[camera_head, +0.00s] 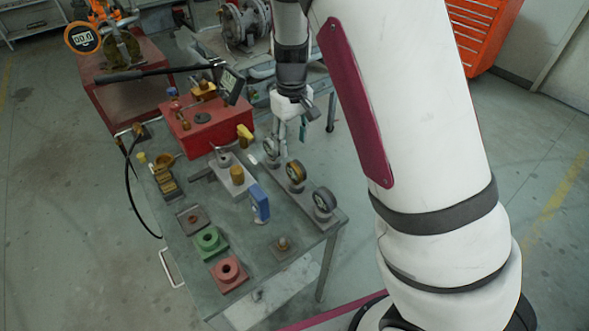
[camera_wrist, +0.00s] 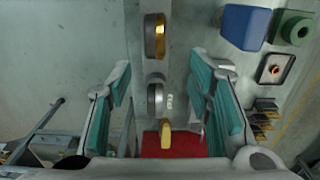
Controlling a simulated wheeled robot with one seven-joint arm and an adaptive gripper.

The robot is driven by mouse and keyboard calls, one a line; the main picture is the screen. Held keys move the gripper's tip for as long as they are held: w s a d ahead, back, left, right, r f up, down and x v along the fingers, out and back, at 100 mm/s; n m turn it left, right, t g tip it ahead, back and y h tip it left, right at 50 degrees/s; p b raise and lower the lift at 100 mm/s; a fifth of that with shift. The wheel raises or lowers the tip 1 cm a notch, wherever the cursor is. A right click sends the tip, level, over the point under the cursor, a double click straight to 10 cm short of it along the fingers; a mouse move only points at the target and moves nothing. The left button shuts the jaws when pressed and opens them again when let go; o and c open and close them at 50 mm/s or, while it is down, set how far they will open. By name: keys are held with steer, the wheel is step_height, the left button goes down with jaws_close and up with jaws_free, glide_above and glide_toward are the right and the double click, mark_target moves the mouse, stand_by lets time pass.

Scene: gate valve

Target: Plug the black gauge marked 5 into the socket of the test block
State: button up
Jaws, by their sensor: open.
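Three round gauges stand in a row on a grey rack at the table's right side in the head view. The near one (camera_head: 324,201) looks dark-rimmed, the middle one (camera_head: 296,173) is yellow-rimmed, and the far one (camera_head: 271,148) is grey. No dial number is readable. My gripper (camera_head: 292,132) is open and empty at the far end of the row. In the wrist view, its teal-padded fingers (camera_wrist: 160,85) are on either side of the grey gauge (camera_wrist: 155,97), apart from it. A grey block (camera_head: 226,182) with a brass cylinder, probably the test block, stands left of the row; its socket is unclear.
A blue upright item (camera_head: 260,203) stands beside the grey block. Green (camera_head: 208,241) and red (camera_head: 229,273) blocks and a small plate with a fitting (camera_head: 283,247) are nearer. A red box (camera_head: 205,125) with a lever pump stands at the far end.

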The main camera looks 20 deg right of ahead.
mark_target(293, 163)
step_height(293, 163, down, 8)
steer(key=shift+d+r, duration=0.15)
steer(key=f, duration=0.4)
steer(key=shift+s+d+f+p, duration=0.3)
steer(key=shift+d+p, duration=0.1)
steer(key=shift+f, duration=0.45)
jaws_close()
